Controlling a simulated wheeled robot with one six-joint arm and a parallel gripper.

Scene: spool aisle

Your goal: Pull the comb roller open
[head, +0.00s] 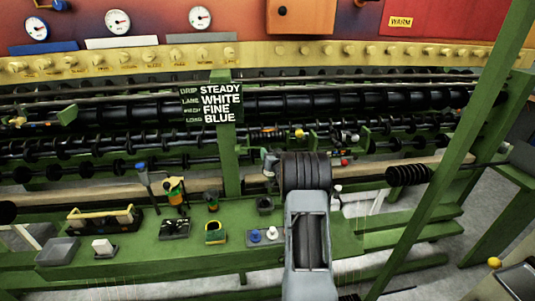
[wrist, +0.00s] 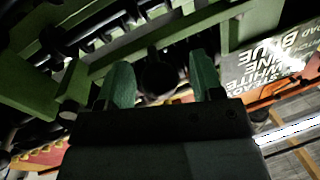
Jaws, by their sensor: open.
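Long black rollers with spaced discs (head: 90,145) run across the green machine frame in the head view. I cannot tell for sure which one is the comb roller. My gripper (wrist: 160,72) shows in the wrist view with its two green fingers spread apart. A dark round knob or bar end (wrist: 158,78) appears between the fingers. The gap is dark, and I cannot tell whether either finger touches it. In the head view my grey arm reaches up to the rollers, and its black wrist hides the gripper and the part behind it.
A sign (head: 212,104) with white words hangs on a green post. A green bench (head: 140,258) in front holds a toolbox (head: 105,218), a grey tray (head: 57,251) and several small items. A slanted green beam (head: 455,140) stands right of my arm. Gauges and yellow-railed knobs line the back.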

